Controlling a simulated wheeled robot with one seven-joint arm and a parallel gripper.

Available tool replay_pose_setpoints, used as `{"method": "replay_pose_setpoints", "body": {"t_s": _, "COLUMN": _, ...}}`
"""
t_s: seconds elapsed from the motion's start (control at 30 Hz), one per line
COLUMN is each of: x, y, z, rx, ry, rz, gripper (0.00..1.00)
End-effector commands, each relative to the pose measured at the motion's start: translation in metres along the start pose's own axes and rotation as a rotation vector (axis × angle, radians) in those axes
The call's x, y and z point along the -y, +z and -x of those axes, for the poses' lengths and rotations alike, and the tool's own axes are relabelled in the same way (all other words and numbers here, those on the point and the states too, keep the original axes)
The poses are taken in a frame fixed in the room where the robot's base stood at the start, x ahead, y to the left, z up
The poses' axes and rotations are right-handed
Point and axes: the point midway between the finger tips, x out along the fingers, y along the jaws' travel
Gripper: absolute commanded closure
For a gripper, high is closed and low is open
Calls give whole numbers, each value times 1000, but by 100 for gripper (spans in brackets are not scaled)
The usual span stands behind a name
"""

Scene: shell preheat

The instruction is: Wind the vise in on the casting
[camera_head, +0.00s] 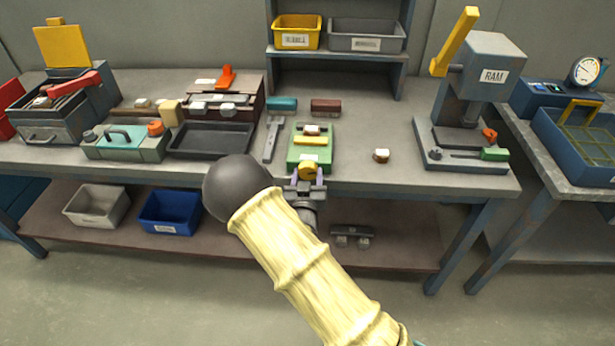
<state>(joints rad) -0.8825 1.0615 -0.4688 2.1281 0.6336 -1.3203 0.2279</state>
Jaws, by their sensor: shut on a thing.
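The green vise (328,146) sits at the front edge of the bench, with a yellow jaw bar (311,141) across it. A small white and brown casting (312,129) lies in the vise behind the yellow bar; I cannot tell if the bar touches it. A yellow round knob (308,168) is at the vise's front end. My gripper (307,178), with purple fingers, is at this knob and is shut on it. My arm comes up from the lower right and hides part of the bench's front edge.
A similar small piece (381,155) lies on the bench to the right, before the press marked RAM (485,75). A grey tool (272,139) lies left of the vise. Teal (282,103) and dark red (325,106) blocks lie behind. The bench right of the vise is mostly clear.

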Motion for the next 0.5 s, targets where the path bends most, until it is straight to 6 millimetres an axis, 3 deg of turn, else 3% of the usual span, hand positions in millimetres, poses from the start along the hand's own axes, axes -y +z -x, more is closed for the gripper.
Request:
{"method": "replay_pose_setpoints", "body": {"t_s": 0.3, "x": 0, "y": 3, "z": 0, "rx": -1, "ry": 3, "rz": -202, "gripper": 74}}
{"method": "replay_pose_setpoints", "body": {"t_s": 0.5, "x": 0, "y": 0, "z": 0, "rx": 0, "ry": 1, "rz": -219, "gripper": 74}}
